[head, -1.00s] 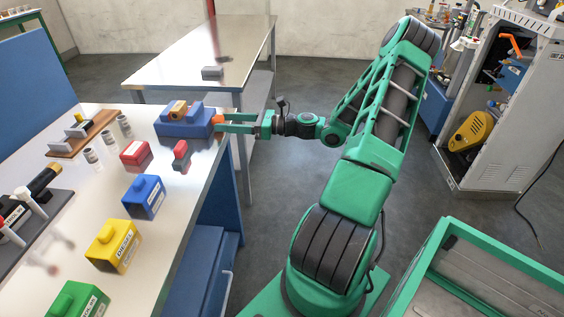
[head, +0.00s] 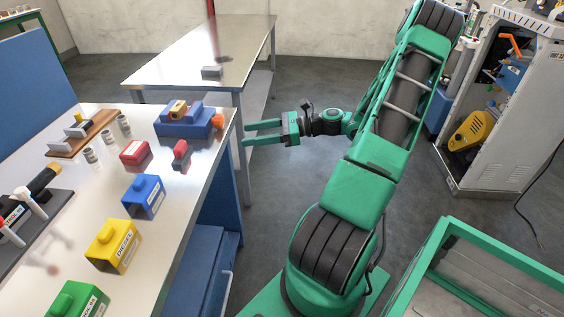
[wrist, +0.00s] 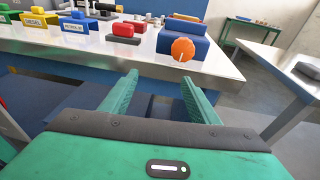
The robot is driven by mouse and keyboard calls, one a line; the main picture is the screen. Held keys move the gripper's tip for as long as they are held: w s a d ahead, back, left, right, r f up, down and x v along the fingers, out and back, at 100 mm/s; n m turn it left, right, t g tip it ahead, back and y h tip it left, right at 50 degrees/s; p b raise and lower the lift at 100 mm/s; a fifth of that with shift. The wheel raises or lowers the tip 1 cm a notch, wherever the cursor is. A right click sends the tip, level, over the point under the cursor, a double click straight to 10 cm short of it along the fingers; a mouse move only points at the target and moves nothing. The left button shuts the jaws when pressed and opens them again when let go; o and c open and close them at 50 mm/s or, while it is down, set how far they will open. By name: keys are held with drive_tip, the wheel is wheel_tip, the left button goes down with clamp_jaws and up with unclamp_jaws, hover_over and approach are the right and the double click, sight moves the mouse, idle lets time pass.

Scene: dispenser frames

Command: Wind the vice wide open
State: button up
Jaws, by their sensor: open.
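The blue vice (head: 186,121) sits at the right edge of the workbench, with a yellow-orange piece (head: 178,109) at its jaws. Its orange knob (head: 217,121) faces my arm at the bench edge. In the wrist view the blue vice (wrist: 183,35) stands behind the round orange knob (wrist: 183,49), which carries a white mark. My green gripper (head: 246,133) is open and empty, to the right of the knob and apart from it. In the wrist view my gripper's two fingers (wrist: 165,85) point toward the bench, below the knob. How far the vice jaws stand apart is hard to tell.
On the workbench (head: 185,190) stand a red block (head: 135,153), a small red-and-grey piece (head: 181,156), and blue (head: 144,196), yellow (head: 114,246) and green (head: 80,302) labelled containers. A second table (head: 215,55) stands behind. Open floor lies right of the bench.

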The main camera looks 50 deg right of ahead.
drive_tip(key=s+a+f+n+g+h, duration=0.3)
drive_tip(key=s+a+n+g+h, duration=0.2)
drive_tip(key=s+a+n+g, duration=0.45)
drive_tip(key=s+d+r+n+g+h, duration=0.1)
drive_tip(key=s+r+n+g+h, duration=0.1)
drive_tip(key=s+r+n+h, duration=0.3)
drive_tip(key=shift+s+r+n, duration=1.95)
drive_tip(key=shift+s+r, duration=0.1)
drive_tip(key=shift+s, duration=1.3)
drive_tip(key=shift+d, duration=0.1)
drive_tip(key=s+r+n+h, duration=0.1)
drive_tip(key=s+r+n, duration=0.1)
drive_tip(key=s, duration=0.3)
drive_tip(key=shift+s+a+r, duration=0.25)
drive_tip(key=shift+a+r, duration=0.05)
